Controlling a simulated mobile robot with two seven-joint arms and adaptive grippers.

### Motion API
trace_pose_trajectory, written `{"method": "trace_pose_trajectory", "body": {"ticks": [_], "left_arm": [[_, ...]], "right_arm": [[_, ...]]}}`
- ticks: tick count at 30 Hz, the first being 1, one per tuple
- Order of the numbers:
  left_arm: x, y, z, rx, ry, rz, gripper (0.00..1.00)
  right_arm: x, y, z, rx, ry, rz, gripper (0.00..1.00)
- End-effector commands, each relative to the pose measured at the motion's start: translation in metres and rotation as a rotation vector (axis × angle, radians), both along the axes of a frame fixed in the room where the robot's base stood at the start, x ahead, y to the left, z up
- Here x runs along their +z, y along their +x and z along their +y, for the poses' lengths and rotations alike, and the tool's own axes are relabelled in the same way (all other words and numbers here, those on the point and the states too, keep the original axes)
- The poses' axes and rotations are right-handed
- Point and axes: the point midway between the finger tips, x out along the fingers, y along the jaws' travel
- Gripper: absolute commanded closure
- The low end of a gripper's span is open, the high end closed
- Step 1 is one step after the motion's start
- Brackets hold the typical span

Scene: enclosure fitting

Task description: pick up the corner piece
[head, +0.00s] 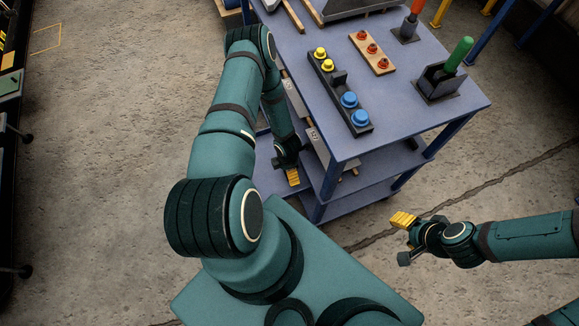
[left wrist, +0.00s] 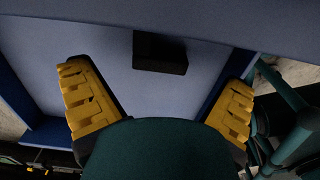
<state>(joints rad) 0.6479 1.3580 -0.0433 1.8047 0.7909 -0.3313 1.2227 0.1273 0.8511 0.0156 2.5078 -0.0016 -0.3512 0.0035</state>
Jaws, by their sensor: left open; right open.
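A dark block (left wrist: 160,53) with a dark top and side lies on the blue-grey shelf in the left wrist view; it looks like the corner piece, though its exact shape is hard to make out. My left gripper (left wrist: 160,108) is open, with its two yellow fingers apart to either side below the block, not touching it. In the head view the left gripper (head: 292,176) reaches in at the cart's lower shelf, and I cannot make out the block there. My right gripper (head: 404,239) is open and empty over the floor, right of the cart.
The blue cart (head: 410,140) carries a black bar (head: 346,106) with yellow and blue knobs, a wooden strip (head: 360,46) with red knobs, and a green-handled tool (head: 458,55) in a holder. Its top overhangs the lower shelves.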

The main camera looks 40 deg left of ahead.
Motion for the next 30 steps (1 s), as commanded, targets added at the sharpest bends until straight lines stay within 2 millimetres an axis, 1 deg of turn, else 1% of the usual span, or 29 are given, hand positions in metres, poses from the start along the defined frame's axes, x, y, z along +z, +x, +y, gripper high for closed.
{"method": "trace_pose_trajectory", "body": {"ticks": [1, 3, 5, 7, 12, 13, 14, 15, 18, 30], "left_arm": [[-0.011, -0.002, -0.001, 0.001, -0.001, 0.0, 0.0], [-0.022, -0.002, -0.001, 0.001, 0.0, 0.001, 0.0], [-0.028, -0.002, 0.0, 0.001, 0.0, 0.0, 0.0], [-0.031, -0.002, 0.0, 0.0, 0.0, 0.0, 0.0], [-0.03, -0.002, 0.0, 0.0, 0.001, 0.0, 0.0], [-0.03, -0.002, 0.0, 0.0, 0.001, 0.0, 0.04], [-0.03, -0.002, 0.0, 0.0, 0.001, 0.0, 0.14], [-0.03, -0.002, 0.0, 0.0, 0.001, 0.0, 0.28], [-0.03, -0.002, 0.0, 0.0, 0.001, 0.0, 0.61], [-0.027, -0.002, 0.0, 0.0, 0.0, 0.0, 0.61]], "right_arm": [[-0.005, 0.001, 0.0, -0.001, 0.0, -0.002, 0.45], [-0.008, 0.001, 0.0, -0.001, 0.0, -0.003, 0.45], [-0.01, 0.002, 0.0, -0.001, 0.0, -0.004, 0.45], [-0.01, 0.002, 0.0, -0.001, -0.001, -0.005, 0.45], [-0.009, 0.002, 0.0, -0.002, -0.001, -0.005, 0.45], [-0.009, 0.002, 0.0, -0.002, -0.001, -0.005, 0.45], [-0.009, 0.002, 0.0, -0.002, -0.001, -0.005, 0.45], [-0.009, 0.002, 0.0, -0.002, -0.001, -0.005, 0.45], [-0.009, 0.002, 0.0, -0.002, -0.001, -0.005, 0.45], [-0.008, 0.002, 0.0, -0.001, 0.0, -0.004, 0.45]]}}
